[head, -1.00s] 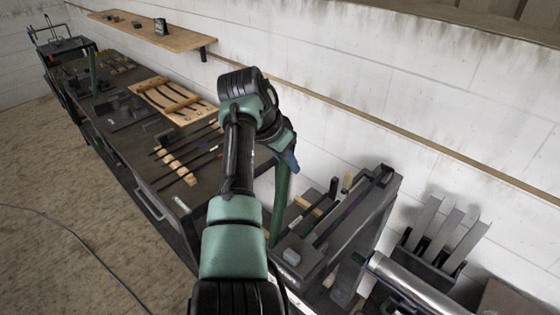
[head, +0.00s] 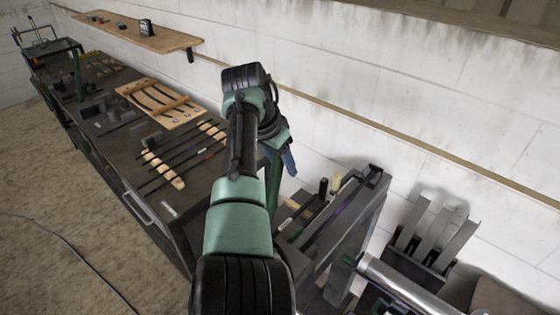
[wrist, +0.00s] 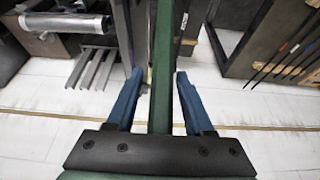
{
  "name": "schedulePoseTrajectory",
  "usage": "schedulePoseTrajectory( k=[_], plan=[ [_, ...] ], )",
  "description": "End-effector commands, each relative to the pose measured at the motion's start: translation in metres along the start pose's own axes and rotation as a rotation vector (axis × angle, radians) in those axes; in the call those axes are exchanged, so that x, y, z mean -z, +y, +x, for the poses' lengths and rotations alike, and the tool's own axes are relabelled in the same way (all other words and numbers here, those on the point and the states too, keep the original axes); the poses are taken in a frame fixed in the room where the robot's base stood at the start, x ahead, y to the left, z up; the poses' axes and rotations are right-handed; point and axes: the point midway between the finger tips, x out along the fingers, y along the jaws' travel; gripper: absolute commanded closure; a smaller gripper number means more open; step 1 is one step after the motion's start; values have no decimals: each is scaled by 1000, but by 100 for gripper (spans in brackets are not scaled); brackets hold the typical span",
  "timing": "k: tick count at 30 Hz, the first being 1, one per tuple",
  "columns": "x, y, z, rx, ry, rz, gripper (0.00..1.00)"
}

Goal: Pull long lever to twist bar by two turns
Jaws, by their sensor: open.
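A long green lever (wrist: 163,60) stands upright in the wrist view and runs between the blue fingers of my gripper (wrist: 160,77). My gripper is open, with a gap visible on either side of the lever. In the head view my gripper (head: 288,160) is at the end of my arm, beside the green lever (head: 272,185), whose lower part is partly hidden by my arm. A dark machine frame (head: 350,225) stands just right of the lever. I cannot pick out the bar to be twisted.
A long dark workbench (head: 115,155) with rods and wooden racks runs along the wall at left. A metal cylinder (head: 400,287) and a rack of grey plates (head: 425,235) stand at right. The floor at left (head: 50,225) is open apart from a dark cable.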

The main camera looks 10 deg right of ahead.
Motion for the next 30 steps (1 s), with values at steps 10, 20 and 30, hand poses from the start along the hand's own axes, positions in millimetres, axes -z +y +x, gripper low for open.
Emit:
schedulePoseTrajectory(
  k=[10, 20, 30],
  plan=[
    [-1, -1, -2, 0, 0, -3, 43],
    [-2, -2, -55, 5, 3, -2, 43],
    [0, -1, -118, 1, 1, -1, 43]
  ],
)
